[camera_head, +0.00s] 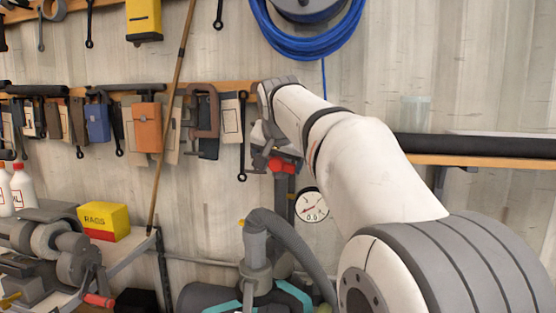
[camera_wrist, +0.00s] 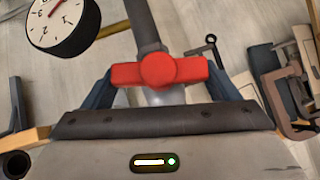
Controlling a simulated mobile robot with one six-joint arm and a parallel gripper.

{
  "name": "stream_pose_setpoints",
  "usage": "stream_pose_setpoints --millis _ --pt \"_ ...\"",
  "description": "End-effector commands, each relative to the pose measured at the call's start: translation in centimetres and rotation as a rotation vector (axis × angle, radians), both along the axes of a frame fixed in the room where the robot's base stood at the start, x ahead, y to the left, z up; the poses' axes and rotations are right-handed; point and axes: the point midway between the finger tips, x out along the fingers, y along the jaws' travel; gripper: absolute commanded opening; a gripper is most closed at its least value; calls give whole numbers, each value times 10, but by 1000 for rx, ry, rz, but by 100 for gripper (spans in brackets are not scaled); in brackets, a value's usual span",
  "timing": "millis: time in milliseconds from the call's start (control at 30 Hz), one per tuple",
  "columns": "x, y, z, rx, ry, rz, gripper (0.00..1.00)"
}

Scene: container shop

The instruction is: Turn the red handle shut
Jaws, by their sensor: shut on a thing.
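The red handle (camera_wrist: 158,71) is a short bar with a round hub, mounted on a grey pipe (camera_wrist: 141,22). In the wrist view it lies crosswise to the pipe. My gripper (camera_wrist: 160,82) has one finger at each end of the bar and is shut on it. In the head view the red handle (camera_head: 281,164) is small and partly hidden by my gripper (camera_head: 272,150) and wrist.
A round gauge (camera_head: 312,205) sits right beside the pipe. Tools hang from a wooden rail on the left, including a C-clamp (camera_head: 204,112). A shelf (camera_head: 480,160) runs along the right wall. A grey hose (camera_head: 290,240) and machine stand below.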

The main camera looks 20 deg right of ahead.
Motion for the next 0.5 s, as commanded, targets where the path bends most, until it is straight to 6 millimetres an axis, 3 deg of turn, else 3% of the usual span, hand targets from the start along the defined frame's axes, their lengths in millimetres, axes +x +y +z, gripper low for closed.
stream_pose_setpoints --millis 300,500 --pt "1 3 1 -204 111 3 59" --pt "1 3 1 -231 124 2 59"
